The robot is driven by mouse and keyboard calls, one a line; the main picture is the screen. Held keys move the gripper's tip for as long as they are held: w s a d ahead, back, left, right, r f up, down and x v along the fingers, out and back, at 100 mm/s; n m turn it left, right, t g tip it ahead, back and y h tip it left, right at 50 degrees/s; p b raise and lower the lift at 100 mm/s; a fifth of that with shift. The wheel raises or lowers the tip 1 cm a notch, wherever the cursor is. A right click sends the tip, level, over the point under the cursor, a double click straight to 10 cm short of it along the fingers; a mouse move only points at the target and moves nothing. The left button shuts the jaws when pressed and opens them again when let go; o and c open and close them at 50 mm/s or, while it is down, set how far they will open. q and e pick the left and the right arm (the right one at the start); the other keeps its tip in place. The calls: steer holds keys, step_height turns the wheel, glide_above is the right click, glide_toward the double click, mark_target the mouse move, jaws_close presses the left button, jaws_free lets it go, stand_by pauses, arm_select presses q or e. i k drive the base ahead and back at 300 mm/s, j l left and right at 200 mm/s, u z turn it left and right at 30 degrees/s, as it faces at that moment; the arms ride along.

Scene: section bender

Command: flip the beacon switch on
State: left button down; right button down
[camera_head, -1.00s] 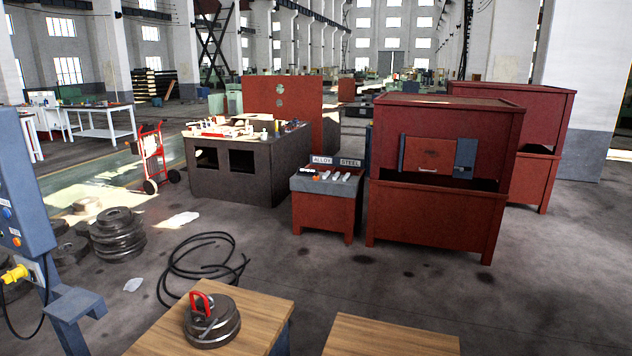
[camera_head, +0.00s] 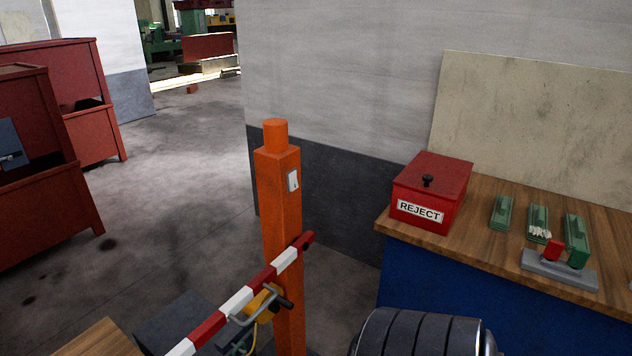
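An orange post (camera_head: 281,215) stands upright near the middle of the view. A short orange cylinder (camera_head: 275,135), which looks like the beacon, sits on its top and shows no clear glow. A small pale switch plate (camera_head: 293,181) is on the upper right face of the post. It is too small to tell which way its switch is set. Neither of my grippers is in view.
A red-and-white bar (camera_head: 237,300) slants across the post's front, with a yellow part and grey handle (camera_head: 257,303) on it. At right, a wooden-topped bench (camera_head: 483,231) holds a red REJECT box (camera_head: 433,192) and green holders (camera_head: 538,221). A dark ribbed cylinder (camera_head: 418,335) is in front.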

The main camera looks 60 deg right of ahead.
mark_target(294, 180)
steer(key=z, duration=1.8)
